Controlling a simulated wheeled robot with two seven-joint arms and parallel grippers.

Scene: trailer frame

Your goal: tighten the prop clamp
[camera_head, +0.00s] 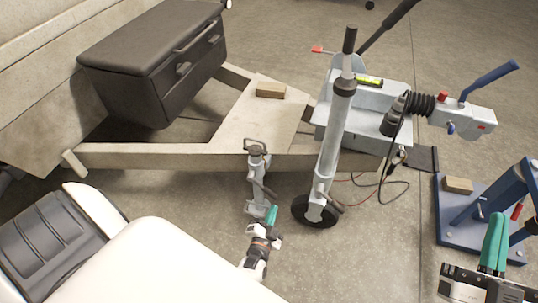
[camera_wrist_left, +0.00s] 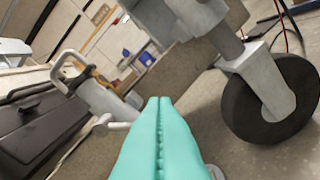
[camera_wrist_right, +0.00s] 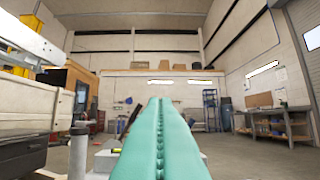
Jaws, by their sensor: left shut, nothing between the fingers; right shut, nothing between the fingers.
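A grey prop stand (camera_head: 256,175) with a loop handle on top stands upright against the trailer's front beam in the head view. It also shows in the left wrist view (camera_wrist_left: 97,98), with a short light bar near its lower end. I cannot clearly tell which part is the clamp. My left gripper (camera_head: 272,213) has teal fingers and is shut and empty, close to the lower part of the prop; I cannot tell whether it touches. My right gripper (camera_head: 496,238) is shut and empty at the lower right, far from the prop, in front of the blue stand.
The jockey wheel tube (camera_head: 335,135) and its black wheel (camera_head: 315,211) stand just right of the prop. A black box (camera_head: 150,65) sits on the trailer frame (camera_head: 150,156). A blue stand (camera_head: 460,238) is at the right. Cables hang near the coupling (camera_head: 462,114).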

